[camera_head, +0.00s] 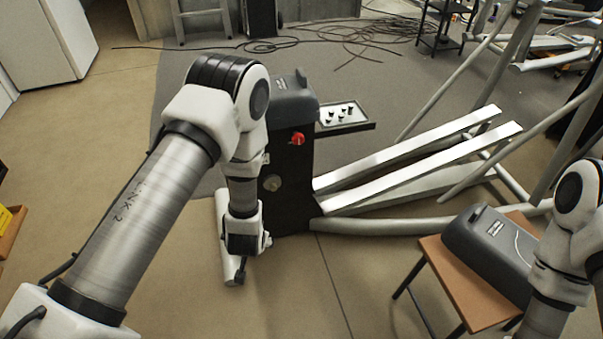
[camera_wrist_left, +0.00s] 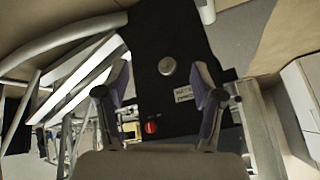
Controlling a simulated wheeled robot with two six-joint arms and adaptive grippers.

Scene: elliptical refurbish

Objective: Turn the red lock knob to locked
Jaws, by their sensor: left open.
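The red lock knob (camera_head: 298,138) sits on the upper part of the black housing (camera_head: 296,190) of the elliptical machine. It also shows in the left wrist view as a red knob (camera_wrist_left: 151,127), low between the fingers. A round metal knob (camera_head: 272,183) is lower on the same housing; in the left wrist view it (camera_wrist_left: 167,66) lies beyond the fingertips. My left gripper (camera_head: 240,270) hangs in front of the machine, below and left of the red knob and apart from it. In the left wrist view its two fingers (camera_wrist_left: 160,82) are spread with nothing between them. My right gripper is out of view.
A small tray with dark parts (camera_head: 343,114) sticks out right of the housing. Two pale rails (camera_head: 420,160) and grey tubes extend right. A grey cover (camera_head: 490,245) lies on a wooden stool (camera_head: 440,262). Cables (camera_head: 370,35) lie on the floor behind. Floor at front centre is clear.

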